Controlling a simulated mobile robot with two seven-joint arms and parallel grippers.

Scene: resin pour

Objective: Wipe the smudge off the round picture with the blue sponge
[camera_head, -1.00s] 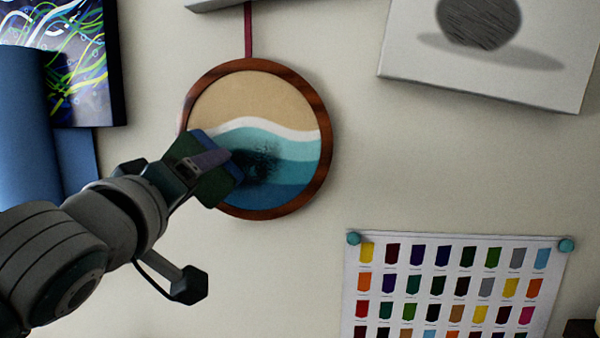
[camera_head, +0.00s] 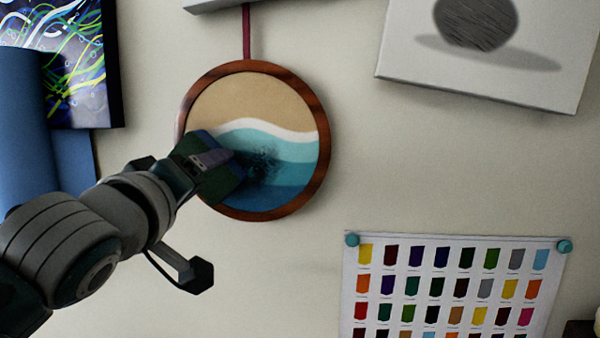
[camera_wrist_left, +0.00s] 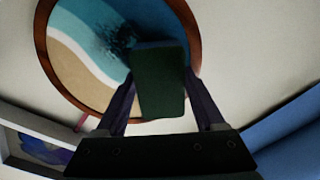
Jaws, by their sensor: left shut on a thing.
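The round picture (camera_head: 275,105) hangs on the wall in a brown wooden frame, with sand, a white wave and blue-green water. A dark smudge (camera_head: 262,162) lies on its water part, right of my gripper; it also shows in the left wrist view (camera_wrist_left: 117,42). My left gripper (camera_head: 220,160) is in front of the picture's left side. It is shut on the sponge (camera_head: 226,184), whose dark green face shows in the left wrist view (camera_wrist_left: 160,85). I cannot tell whether the sponge touches the picture. My right gripper is not in view.
A colour chart (camera_head: 450,285) is pinned to the wall at lower right. A canvas with a grey ball (camera_head: 480,60) hangs at upper right. A dark swirl painting (camera_head: 85,60) and a blue roll (camera_head: 25,130) are at left.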

